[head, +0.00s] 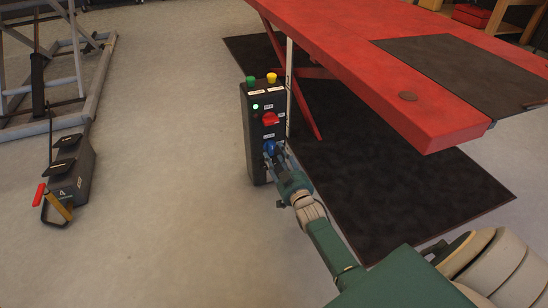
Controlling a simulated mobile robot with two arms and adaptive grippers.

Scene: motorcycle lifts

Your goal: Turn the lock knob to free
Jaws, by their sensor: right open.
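A black control box (258,140) stands upright beside the red lift. Its front carries a red knob (270,118) and, below it, a blue knob (269,146). The labels are too small to read, so I cannot tell from them which is the lock knob. A small green light (255,106) is lit on the front. My right gripper (273,156) is open, with its fingers at the blue knob and partly hiding it. I cannot tell whether they touch it. My left gripper is not in view.
The red lift table (400,85) overhangs a black mat (400,185) to the right of the box. A foot pedal unit (72,170) with a red-tipped lever and a grey lift frame (85,90) are at left. The floor between is clear.

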